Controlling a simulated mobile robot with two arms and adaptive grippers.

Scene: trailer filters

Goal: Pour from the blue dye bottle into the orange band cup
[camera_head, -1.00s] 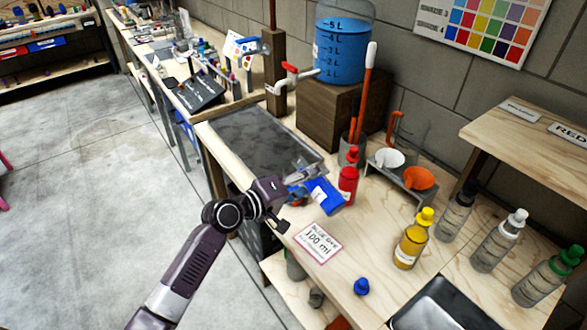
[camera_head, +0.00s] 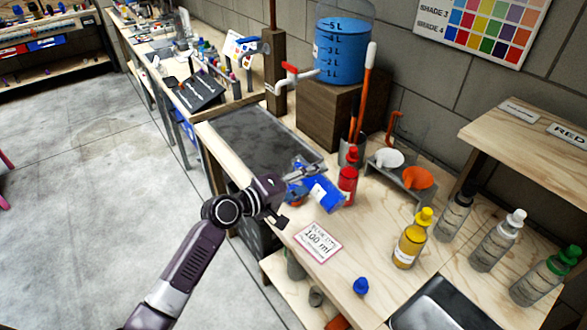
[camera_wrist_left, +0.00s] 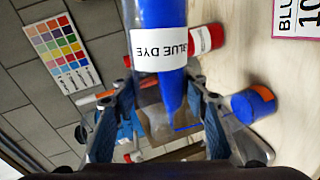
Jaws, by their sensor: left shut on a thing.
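The blue dye bottle (camera_head: 323,193) is held tilted, nearly lying, above the bench by my left gripper (camera_head: 298,178). In the left wrist view, the bottle (camera_wrist_left: 158,50) shows a white BLUE DYE label between the fingers; its blue liquid slants to one side and part of the wall is clear. My left gripper is shut on it. The orange band cup (camera_head: 296,202) shows only as a small orange patch below the bottle, mostly hidden. In the left wrist view, a blue cylinder with an orange patch, apparently this cup (camera_wrist_left: 246,108), stands beside the fingers. My right gripper is not in view.
A red bottle (camera_head: 348,185) stands close right of the blue bottle. A 100 ml card (camera_head: 318,242) lies in front. A yellow bottle (camera_head: 411,240), a loose blue cap (camera_head: 361,286) and a funnel rack (camera_head: 405,187) are farther right. A dark tray (camera_head: 262,140) lies behind the gripper.

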